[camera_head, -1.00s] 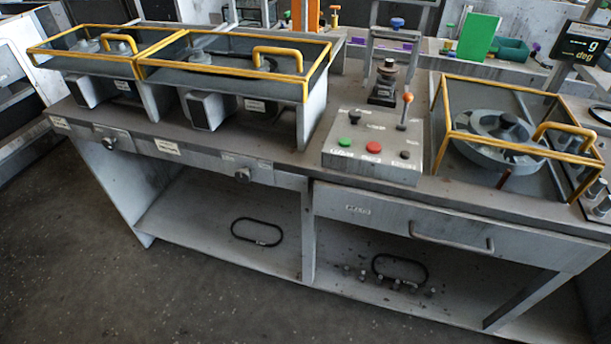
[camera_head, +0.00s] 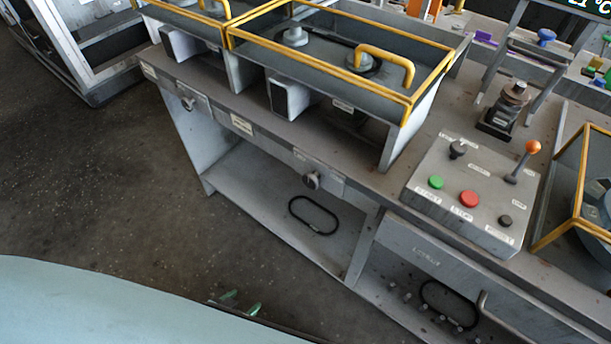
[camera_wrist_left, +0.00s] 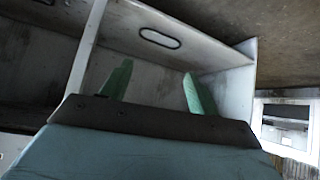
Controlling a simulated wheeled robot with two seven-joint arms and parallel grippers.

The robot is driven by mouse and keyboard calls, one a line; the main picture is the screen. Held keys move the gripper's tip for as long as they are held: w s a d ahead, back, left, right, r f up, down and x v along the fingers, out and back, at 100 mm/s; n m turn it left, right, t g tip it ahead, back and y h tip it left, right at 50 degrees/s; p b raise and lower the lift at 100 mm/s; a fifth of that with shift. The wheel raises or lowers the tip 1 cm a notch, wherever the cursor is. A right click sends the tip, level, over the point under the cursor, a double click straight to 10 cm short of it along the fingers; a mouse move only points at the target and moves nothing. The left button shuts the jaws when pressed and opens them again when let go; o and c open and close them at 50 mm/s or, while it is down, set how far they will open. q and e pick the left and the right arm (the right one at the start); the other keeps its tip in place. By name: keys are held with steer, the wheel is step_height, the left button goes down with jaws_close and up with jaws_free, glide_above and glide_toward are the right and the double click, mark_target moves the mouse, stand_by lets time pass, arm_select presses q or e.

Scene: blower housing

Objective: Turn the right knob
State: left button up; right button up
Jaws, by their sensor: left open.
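The right knob (camera_head: 312,180) is a small dark grey round knob on the front edge panel of the workbench, below the larger yellow-railed guard. The left knob (camera_head: 188,103) is on the same panel further left. My left gripper (camera_head: 241,302) shows at the bottom of the head view as two green fingertips, apart from and lower in the picture than the right knob. In the left wrist view my gripper (camera_wrist_left: 157,75) is open, with nothing between its green fingers. No knob can be made out there. My right gripper is out of view.
A control box (camera_head: 470,195) with green and red buttons and an orange-tipped lever stands on the bench. A black loop (camera_head: 314,215) lies on the lower shelf. A drawer handle (camera_head: 500,320) juts out at lower right. The floor (camera_head: 90,190) at left is clear.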

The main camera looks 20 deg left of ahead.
arm_select(q)
steer(key=w+d+r+t+h+p, duration=0.1)
steer(key=w+d+r+t, duration=0.15)
steer(key=r, duration=0.45)
steer(key=w+d+r+t+h, duration=0.15)
steer(key=w+r, duration=0.25)
steer(key=r, duration=0.4)
steer(key=t+h+p, duration=0.1)
steer(key=t, duration=0.2)
glide_toward(309, 183)
steer(key=s+a+f, duration=0.3)
steer(key=s+f, duration=0.2)
step_height(309, 183, up, 4)
steer(key=d+t+h, duration=0.1)
steer(key=x, duration=1.3)
steer(key=shift+w+f, duration=0.1)
steer(key=shift+w, duration=0.2)
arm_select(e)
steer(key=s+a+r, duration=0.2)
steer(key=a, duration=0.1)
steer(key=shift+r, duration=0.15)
arm_select(q)
steer(key=c, duration=1)
steer(key=shift+o, duration=0.2)
